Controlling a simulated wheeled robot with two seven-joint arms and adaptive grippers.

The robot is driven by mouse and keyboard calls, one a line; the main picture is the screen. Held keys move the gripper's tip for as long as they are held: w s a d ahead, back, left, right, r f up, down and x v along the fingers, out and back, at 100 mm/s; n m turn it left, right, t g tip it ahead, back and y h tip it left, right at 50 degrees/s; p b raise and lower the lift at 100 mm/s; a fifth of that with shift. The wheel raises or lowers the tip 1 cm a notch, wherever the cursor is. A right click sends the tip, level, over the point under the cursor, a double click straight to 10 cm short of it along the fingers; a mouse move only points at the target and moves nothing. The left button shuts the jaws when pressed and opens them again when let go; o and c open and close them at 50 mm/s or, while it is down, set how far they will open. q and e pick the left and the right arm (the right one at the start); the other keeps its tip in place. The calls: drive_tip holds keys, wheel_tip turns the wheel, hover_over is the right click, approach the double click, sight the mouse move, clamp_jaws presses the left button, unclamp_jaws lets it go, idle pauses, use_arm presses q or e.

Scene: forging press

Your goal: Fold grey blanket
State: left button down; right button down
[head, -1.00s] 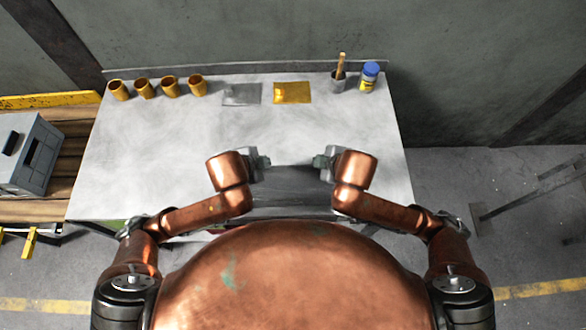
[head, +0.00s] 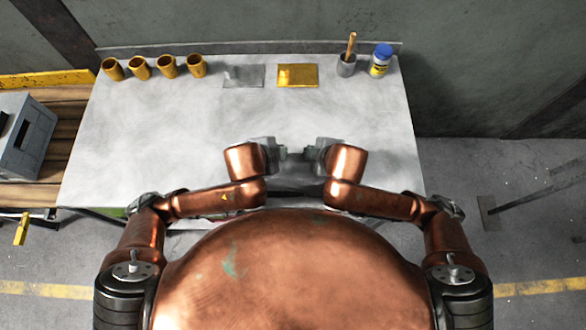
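The grey blanket (head: 294,178) seems to be the dark grey patch at the front middle of the table, between my two wrists. My arms and body hide most of it, so its edges and folds cannot be made out. My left gripper (head: 281,153) and my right gripper (head: 308,153) point at each other just above its far part, with a small gap between them. The fingers are too small and too hidden to tell whether they are open or hold cloth.
The pale table (head: 150,120) is clear in its middle. Along its back stand several yellow cups (head: 167,67), a flat grey sheet (head: 243,76), a yellow sheet (head: 297,75), a grey cup with a stick (head: 346,66) and a blue-capped bottle (head: 380,62). A grey box (head: 25,140) is left.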

use_arm(q)
drive_tip(key=shift+w, duration=0.1)
